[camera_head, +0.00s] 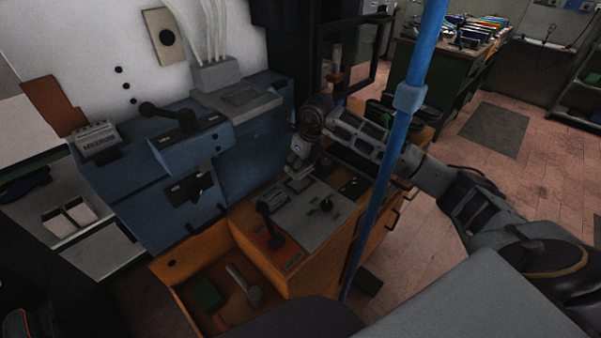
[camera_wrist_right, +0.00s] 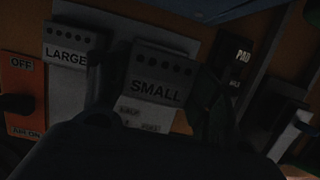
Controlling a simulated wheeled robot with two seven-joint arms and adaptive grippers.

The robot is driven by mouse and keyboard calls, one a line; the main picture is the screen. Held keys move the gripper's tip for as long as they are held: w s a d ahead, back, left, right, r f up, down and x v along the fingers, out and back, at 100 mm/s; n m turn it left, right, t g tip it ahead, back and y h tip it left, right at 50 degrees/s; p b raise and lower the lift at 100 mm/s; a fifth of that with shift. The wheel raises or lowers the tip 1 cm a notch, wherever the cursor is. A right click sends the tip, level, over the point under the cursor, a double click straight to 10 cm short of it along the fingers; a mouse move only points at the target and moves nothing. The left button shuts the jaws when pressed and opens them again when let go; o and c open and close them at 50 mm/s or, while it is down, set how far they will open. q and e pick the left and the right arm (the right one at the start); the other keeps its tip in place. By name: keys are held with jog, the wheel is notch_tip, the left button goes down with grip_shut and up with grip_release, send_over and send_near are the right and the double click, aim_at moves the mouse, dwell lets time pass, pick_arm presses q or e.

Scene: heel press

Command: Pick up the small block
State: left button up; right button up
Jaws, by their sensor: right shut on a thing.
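The small block (camera_wrist_right: 158,75) is a grey block with a row of dark holes and the word SMALL, in the middle of the right wrist view. My right gripper (camera_wrist_right: 152,95) has its dark fingers on the block's left and right sides and is shut on it. In the head view my right gripper (camera_head: 297,163) points down over the back of the grey-topped orange bench (camera_head: 312,222). The block's lower edge is too dark to tell whether it touches the surface. My left gripper is not in view.
The LARGE block (camera_wrist_right: 72,48) stands close to the left, and a dark PAD item (camera_wrist_right: 236,58) to the right. An orange switch panel (camera_wrist_right: 22,95) lies further left. A blue machine (camera_head: 160,190) stands left of the bench. A blue post (camera_head: 385,170) rises in front of my right arm.

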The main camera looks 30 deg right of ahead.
notch_tip(320, 180, up, 4)
jog(key=shift+f, duration=0.2)
jog(key=shift+r, duration=0.75)
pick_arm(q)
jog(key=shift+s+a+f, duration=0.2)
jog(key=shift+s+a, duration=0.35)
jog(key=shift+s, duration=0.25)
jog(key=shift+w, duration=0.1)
